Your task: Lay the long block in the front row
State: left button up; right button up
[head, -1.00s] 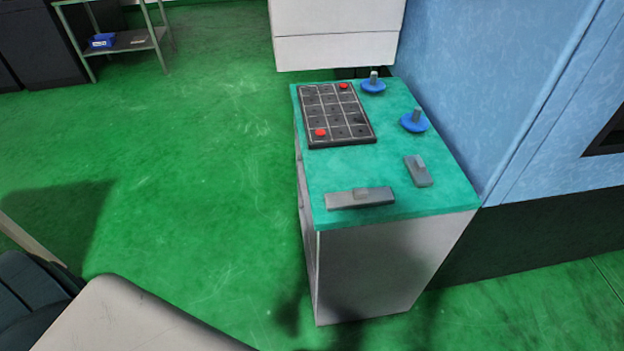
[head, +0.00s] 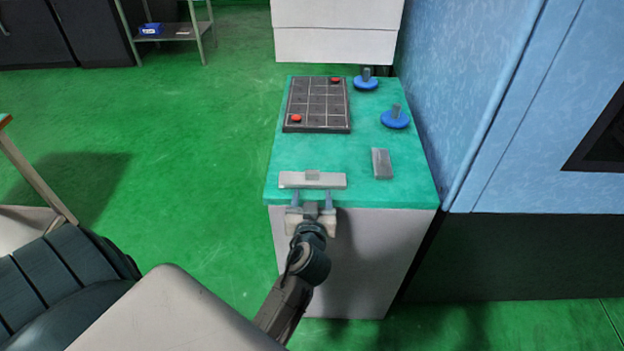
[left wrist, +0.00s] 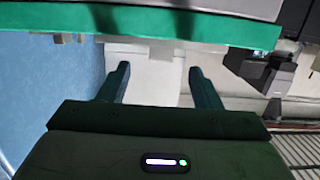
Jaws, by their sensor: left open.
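The long block (head: 298,181) is a light grey bar with a small raised grip on its middle. It lies crosswise near the front edge of the teal cabinet top. A dark board (head: 318,118) with a light grid lies at the back left of the top; its nearest row is the front row. My left gripper (head: 313,199) is open, at the cabinet's front edge just before the long block, with its fingers pointing toward it. I cannot tell whether they touch it. Its two fingers show apart and empty in the left wrist view (left wrist: 158,85). My right gripper is not seen.
Red pieces sit on the board, at its front left (head: 296,118) and back right (head: 335,80). A shorter grey block (head: 382,163) and two blue knobbed discs (head: 395,119) (head: 366,83) stand at the right. A blue machine wall (head: 470,90) borders the right side.

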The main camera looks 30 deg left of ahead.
aim_at(312, 175)
pick_arm(q)
jog(key=x, duration=0.3)
jog(key=shift+w+a+p, duration=0.1)
jog(key=shift+w+p, duration=0.25)
jog(key=shift+p, duration=0.05)
jog(key=shift+w+a+r+p, duration=0.3)
jog(key=shift+w+a+p, duration=0.1)
jog(key=shift+w+p, duration=0.15)
jog(key=shift+w+a+r+p, duration=0.25)
jog(key=shift+w+a+p, duration=0.2)
jog(key=shift+p, duration=0.1)
jog(key=shift+p+x, duration=0.3)
jog(key=shift+x, duration=0.85)
jog(key=shift+w+a+f, duration=0.2)
jog(key=shift+w+f, duration=0.05)
jog(key=shift+f, duration=0.1)
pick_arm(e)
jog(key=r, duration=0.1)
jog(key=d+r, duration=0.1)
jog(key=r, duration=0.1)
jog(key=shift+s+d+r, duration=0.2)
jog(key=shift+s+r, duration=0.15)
pick_arm(q)
jog(key=shift+s+d, duration=0.1)
jog(key=shift+c, duration=0.5)
jog(key=c, duration=1.1)
grip_shut()
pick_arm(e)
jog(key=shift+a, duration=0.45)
